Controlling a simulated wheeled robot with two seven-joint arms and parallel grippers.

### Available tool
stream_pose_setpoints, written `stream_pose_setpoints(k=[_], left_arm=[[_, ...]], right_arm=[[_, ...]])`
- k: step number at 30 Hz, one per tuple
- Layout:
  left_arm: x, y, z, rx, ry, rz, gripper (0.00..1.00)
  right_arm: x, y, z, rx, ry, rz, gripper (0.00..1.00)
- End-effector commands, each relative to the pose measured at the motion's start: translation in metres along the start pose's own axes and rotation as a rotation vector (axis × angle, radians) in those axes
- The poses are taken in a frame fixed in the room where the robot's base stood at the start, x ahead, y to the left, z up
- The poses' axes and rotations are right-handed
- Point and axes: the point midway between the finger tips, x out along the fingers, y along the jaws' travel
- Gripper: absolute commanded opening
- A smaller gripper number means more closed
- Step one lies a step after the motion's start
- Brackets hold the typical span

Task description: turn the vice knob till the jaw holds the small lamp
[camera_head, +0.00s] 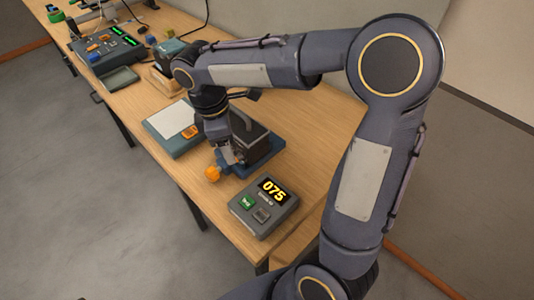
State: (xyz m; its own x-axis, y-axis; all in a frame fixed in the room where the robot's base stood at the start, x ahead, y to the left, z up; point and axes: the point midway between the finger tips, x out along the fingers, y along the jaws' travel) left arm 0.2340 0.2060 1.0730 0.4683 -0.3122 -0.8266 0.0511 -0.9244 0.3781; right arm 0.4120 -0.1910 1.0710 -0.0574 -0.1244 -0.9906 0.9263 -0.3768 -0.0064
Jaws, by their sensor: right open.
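My right arm reaches in from the right, and its right gripper (233,153) points down beside the vice, open, with its fingertips small and partly merged with the dark parts behind. The vice has a blue base (270,157) and a dark upright body (258,146), partly covered by my wrist. An orange round knob (212,174) sticks out at the vice's near left side, close below the gripper; I cannot tell whether they touch. The small lamp cannot be made out; the jaw area is hidden behind my gripper and wrist. My left gripper is not in view.
A grey box (263,208) showing 075, with green and grey buttons, stands in front of the vice. A blue board (164,141) with a white sheet lies left. A console (107,45) and a grey tray (119,78) stand farther back. The wooden table (318,128) is clear at right.

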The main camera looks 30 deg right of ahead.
Motion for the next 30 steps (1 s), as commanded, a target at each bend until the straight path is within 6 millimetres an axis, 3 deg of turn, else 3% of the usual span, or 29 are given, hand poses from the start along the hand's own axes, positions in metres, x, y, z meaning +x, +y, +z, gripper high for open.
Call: stream_pose_setpoints(k=[6,15,22,30], left_arm=[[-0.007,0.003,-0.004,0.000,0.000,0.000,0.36],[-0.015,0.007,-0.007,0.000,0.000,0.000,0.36],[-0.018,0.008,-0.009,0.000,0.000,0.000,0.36],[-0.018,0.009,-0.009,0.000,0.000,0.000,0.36]], right_arm=[[-0.018,-0.028,0.032,0.225,0.117,0.010,0.60],[-0.030,-0.070,0.063,0.543,0.290,-0.001,0.60],[-0.032,-0.091,0.074,0.707,0.384,-0.017,0.60],[-0.031,-0.097,0.075,0.755,0.412,-0.023,0.60]])
